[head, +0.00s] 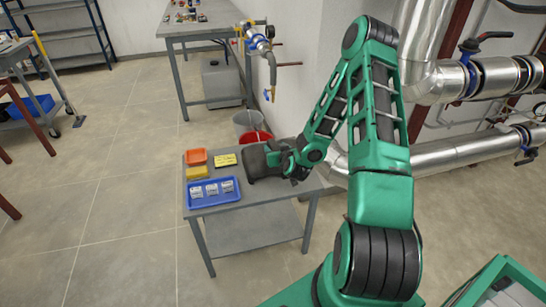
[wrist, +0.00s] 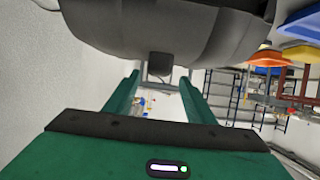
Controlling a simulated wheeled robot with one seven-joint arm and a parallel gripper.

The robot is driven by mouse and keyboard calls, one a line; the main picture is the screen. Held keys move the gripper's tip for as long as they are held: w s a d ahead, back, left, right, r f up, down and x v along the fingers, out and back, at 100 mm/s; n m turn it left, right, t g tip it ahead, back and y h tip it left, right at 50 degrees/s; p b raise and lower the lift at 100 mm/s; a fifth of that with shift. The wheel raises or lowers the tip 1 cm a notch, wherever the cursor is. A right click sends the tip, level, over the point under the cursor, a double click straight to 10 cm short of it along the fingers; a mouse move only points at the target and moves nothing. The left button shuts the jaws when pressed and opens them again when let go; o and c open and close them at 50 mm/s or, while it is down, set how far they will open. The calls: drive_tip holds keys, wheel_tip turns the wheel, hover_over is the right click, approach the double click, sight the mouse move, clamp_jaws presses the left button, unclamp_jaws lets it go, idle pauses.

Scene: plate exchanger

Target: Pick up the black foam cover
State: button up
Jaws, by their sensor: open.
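The black foam cover (head: 257,163) stands on the right part of a small grey table in the head view, dark and rounded. In the wrist view the cover (wrist: 170,32) fills the top of the picture, and a small dark block on it hangs in line with the gap between the fingers. My gripper (head: 278,156) is at the cover's right side in the head view. In the wrist view my gripper (wrist: 160,80) is open, with its two green fingers apart. I cannot tell whether the fingers touch the cover.
The grey table (head: 240,214) also carries a blue tray (head: 214,199) with several white pieces, an orange bin (head: 196,157), a yellow block (head: 197,173) and a yellow item (head: 225,160). A red bucket (head: 256,137) stands behind. Silver pipes (head: 450,150) run along the right wall.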

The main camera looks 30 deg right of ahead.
sight(274, 145)
drive_tip(key=x, duration=0.4)
drive_tip(key=shift+d, duration=0.2)
drive_tip(key=shift+c, duration=0.6)
drive_tip(key=c, duration=1)
clamp_jaws()
drive_tip(key=shift+r, duration=0.15)
